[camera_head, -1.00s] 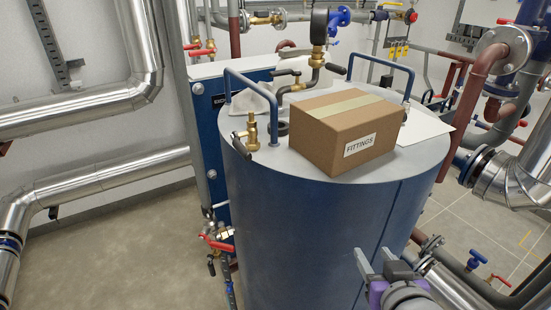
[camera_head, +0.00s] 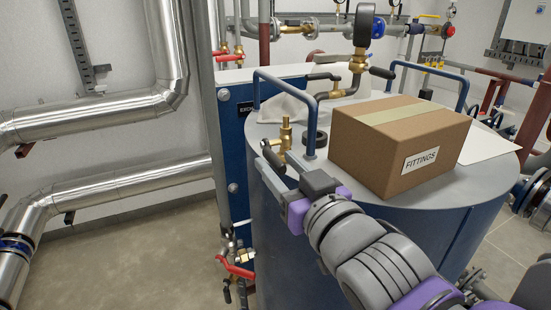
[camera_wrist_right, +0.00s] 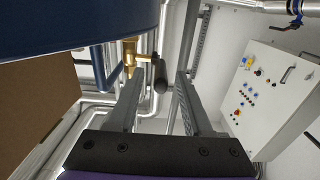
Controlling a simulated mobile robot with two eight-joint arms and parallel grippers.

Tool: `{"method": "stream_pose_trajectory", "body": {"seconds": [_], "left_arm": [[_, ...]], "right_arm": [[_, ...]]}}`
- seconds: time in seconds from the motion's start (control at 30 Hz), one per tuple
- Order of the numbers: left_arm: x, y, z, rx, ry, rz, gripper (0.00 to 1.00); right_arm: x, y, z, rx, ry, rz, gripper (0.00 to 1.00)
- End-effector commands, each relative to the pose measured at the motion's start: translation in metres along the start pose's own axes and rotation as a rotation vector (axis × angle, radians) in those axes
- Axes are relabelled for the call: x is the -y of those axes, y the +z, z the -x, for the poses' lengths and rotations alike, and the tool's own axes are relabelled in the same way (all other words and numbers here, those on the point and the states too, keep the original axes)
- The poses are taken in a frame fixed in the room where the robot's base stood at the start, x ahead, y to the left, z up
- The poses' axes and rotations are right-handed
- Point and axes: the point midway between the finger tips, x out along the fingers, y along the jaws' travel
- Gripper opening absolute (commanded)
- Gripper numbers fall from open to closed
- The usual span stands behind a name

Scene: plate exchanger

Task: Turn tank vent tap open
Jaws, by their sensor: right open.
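The tank vent tap (camera_head: 286,134) is a small brass valve standing upright at the left rim of the blue tank's (camera_head: 360,190) top. My right gripper (camera_head: 262,155) reaches up to the tap from the lower right, and its fingers cover part of the tap's lower side. In the right wrist view the brass body (camera_wrist_right: 129,52) shows with its black lever (camera_wrist_right: 159,73). The lever appears between the two open fingers (camera_wrist_right: 160,85), with space visible on its right side. Whether either finger touches it I cannot tell. My left gripper is not in view.
A cardboard box marked FITTINGS (camera_head: 402,146) sits on the tank top, right of the tap. A blue handrail (camera_head: 308,115) rises right beside the tap. Another valve with black handles (camera_head: 340,85) stands behind. Red-handled valves (camera_head: 236,268) sit low at left.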

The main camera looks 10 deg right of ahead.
Motion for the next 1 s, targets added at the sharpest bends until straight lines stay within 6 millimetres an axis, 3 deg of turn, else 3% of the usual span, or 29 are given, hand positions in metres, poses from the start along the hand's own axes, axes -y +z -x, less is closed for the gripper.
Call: {"method": "stream_pose_trajectory", "body": {"seconds": [0.2, 0.47, 0.77, 1.0], "left_arm": [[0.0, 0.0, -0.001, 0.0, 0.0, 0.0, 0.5], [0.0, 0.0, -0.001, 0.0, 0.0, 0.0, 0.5], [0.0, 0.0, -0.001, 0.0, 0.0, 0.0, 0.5], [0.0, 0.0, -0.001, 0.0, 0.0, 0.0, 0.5]], "right_arm": [[0.0, 0.001, -0.016, 0.001, 0.0, 0.0, 0.5], [0.0, 0.001, -0.018, 0.001, 0.0, 0.0, 0.5], [0.0, 0.001, -0.018, 0.001, 0.0, 0.0, 0.0], [0.0, 0.001, -0.017, 0.001, 0.0, 0.0, 0.0]]}}
